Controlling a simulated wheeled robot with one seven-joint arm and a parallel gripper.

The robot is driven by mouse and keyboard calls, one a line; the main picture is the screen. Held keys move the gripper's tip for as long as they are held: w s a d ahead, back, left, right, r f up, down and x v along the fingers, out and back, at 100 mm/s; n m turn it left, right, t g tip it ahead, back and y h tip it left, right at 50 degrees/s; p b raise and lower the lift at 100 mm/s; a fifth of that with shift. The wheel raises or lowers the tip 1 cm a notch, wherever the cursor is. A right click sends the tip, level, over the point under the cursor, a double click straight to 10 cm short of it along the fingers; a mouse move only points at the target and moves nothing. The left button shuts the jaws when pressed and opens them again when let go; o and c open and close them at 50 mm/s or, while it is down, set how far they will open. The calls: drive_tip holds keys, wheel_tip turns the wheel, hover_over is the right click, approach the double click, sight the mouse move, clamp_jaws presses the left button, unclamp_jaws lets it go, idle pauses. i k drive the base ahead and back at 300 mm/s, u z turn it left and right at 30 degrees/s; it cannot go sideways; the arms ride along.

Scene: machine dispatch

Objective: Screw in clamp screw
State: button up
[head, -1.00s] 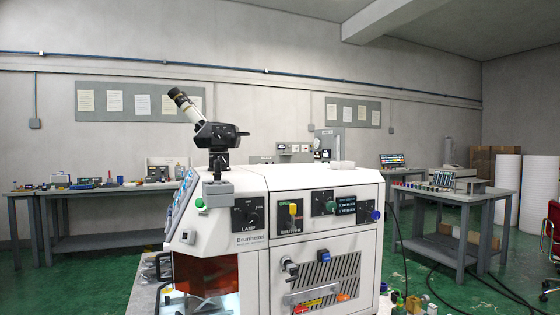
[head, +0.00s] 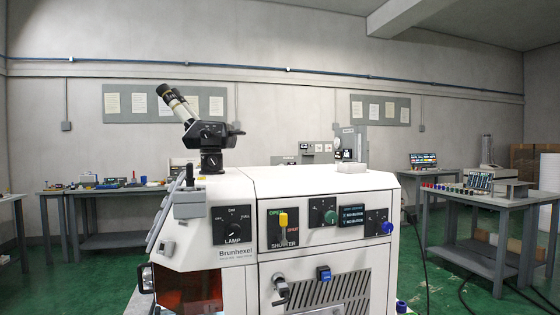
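A white machine labelled Brunhexel (head: 236,262) fills the middle of the head view, with a binocular microscope (head: 206,133) on top at its left. The microscope stands on a dark round mount (head: 211,161). A grey block with an upright lever (head: 190,204) sits at the machine's upper left edge. I cannot pick out the clamp screw for certain. My gripper is not in view.
The front panel carries a lamp dial (head: 233,225), a yellow shutter lever (head: 283,219) and a blue knob (head: 387,227). A workbench with tools (head: 107,190) stands behind at left, another bench (head: 490,205) at right. Green floor (head: 450,285) shows between, with dark cables on it.

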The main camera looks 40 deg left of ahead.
sight(212, 160)
drive_tip(key=u, duration=1.7)
